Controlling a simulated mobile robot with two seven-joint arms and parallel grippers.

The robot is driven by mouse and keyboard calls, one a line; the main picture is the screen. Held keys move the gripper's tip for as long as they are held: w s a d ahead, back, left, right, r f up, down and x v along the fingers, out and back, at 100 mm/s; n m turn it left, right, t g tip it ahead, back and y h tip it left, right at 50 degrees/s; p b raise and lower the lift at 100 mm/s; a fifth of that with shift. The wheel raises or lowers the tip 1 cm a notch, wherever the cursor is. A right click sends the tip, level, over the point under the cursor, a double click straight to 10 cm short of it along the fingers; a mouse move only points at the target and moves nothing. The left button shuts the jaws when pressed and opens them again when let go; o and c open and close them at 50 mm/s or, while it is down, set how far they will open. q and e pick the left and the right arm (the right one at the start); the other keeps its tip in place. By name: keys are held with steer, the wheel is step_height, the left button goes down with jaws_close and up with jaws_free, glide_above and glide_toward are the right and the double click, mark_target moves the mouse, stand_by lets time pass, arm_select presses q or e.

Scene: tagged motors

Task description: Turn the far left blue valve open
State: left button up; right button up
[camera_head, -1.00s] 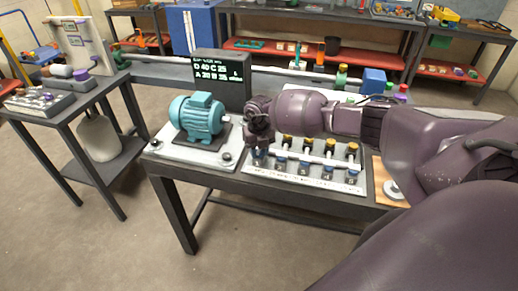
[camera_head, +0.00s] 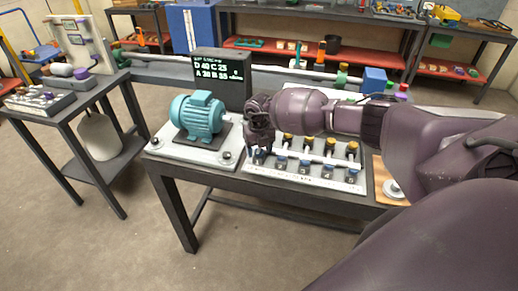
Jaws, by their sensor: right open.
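A white valve panel (camera_head: 300,181) lies on the dark table, with a row of small blue valves along its front, such as this blue valve (camera_head: 281,162), and yellow-topped parts behind them. The far left blue valve (camera_head: 259,156) is mostly hidden by my right gripper. My right arm comes in from the right, and the right gripper (camera_head: 259,148) points down over the panel's left end. Its jaws are open, around or right beside that valve; I cannot tell whether they touch it. My left gripper is not in view.
A teal motor (camera_head: 199,115) on a white plate stands close left of my right gripper. A dark display (camera_head: 222,79) with green and white text stands behind it. A side table (camera_head: 62,112) holds more parts at the left. The floor in front is clear.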

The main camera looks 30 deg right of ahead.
mark_target(259, 151)
step_height(259, 151, up, 11)
steer(key=shift+f, duration=0.15)
stand_by(0.8)
